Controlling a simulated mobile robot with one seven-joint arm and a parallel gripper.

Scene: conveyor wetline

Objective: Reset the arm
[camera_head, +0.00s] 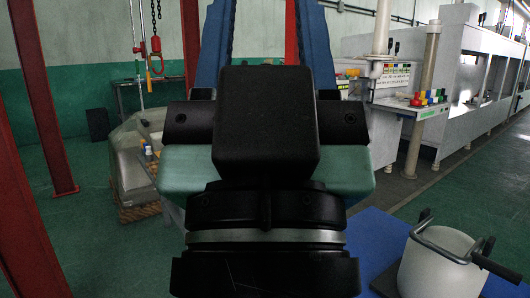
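My gripper (264,40) fills the middle of the head view, close to the camera and pointing away from it. Its black box-shaped housing (265,120) stands in front of a pale green body (190,175) and a black wrist. Two blue fingers (315,45) run up to the top edge with a wide gap between them, so it looks open. Nothing shows between the visible parts of the fingers. Their tips are cut off by the frame or hidden.
A white canister (437,265) with a bent handle stands at the lower right by a blue surface (375,235). Red posts (42,100) rise at the left. A red hook hoist (155,45) hangs behind. A white machine (465,60) lines the right. Green floor (455,190) lies between.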

